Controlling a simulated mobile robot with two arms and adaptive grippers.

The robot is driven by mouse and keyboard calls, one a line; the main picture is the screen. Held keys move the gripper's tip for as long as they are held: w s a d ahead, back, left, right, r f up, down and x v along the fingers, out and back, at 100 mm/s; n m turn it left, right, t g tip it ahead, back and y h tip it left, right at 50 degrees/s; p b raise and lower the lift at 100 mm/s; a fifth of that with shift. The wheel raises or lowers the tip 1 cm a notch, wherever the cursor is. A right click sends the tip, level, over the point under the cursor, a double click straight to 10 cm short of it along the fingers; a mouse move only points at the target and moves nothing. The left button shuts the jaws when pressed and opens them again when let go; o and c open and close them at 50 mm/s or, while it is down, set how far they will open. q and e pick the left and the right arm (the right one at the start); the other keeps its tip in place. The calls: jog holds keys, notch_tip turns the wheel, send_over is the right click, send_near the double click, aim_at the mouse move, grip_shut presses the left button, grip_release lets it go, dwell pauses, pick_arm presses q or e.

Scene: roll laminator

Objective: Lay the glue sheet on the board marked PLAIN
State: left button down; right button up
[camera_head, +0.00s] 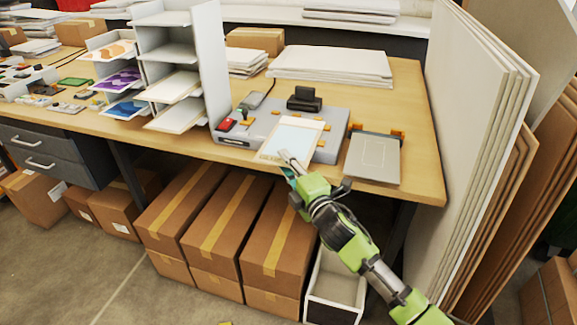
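A pale sheet (293,134) with a light blue middle and a cream border lies over the front of the grey laminator (335,127), near the table's front edge. I cannot tell whether it is the glue sheet alone or a sheet on a board. My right gripper (288,161) is at the sheet's front edge, its fingertips overlapping it in the picture. Whether the fingers are closed on it is too small to tell. No PLAIN marking can be read. Pale boards (172,88) lie in the white shelf rack. My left gripper is not in view.
A grey plate (372,158) with orange clips lies right of the laminator. A stack of white sheets (330,65) lies behind. A second rack with coloured prints (118,80) stands left. Tall panels (470,150) lean at the right; cardboard boxes (230,230) fill the space under the table.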

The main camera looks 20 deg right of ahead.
jog(key=s+d, duration=0.2)
jog(key=s, duration=0.9)
jog(key=shift+s, duration=0.4)
jog(key=shift+f, duration=0.15)
jog(key=s+d+f+m+g+h, duration=0.1)
jog(key=d+f+m+g, duration=0.15)
jog(key=f, duration=0.85)
jog(key=s+d+f+m+g+h, duration=0.1)
jog(key=d+f+m+g, duration=0.15)
jog(key=f, duration=0.85)
jog(key=s+f+m+g+h, duration=0.1)
jog(key=s+f+m+g, duration=0.1)
jog(key=s+f, duration=0.45)
jog(key=s+f+m+g, duration=0.1)
jog(key=s+f+m, duration=0.15)
jog(key=f, duration=0.75)
jog(key=s+f+m+g, duration=0.5)
jog(key=s+f, duration=1.2)
jog(key=s, duration=0.2)
jog(key=s+a+f+m+g, duration=0.1)
jog(key=s+f+g, duration=0.1)
jog(key=s, duration=0.8)
jog(key=s+a+f+m+g, duration=0.1)
jog(key=s+f, duration=0.3)
jog(key=s, duration=0.5)
jog(key=shift+s+a+f+m+g, duration=0.25)
jog(key=shift+s+m+g, duration=0.15)
jog(key=shift+m+g, duration=0.15)
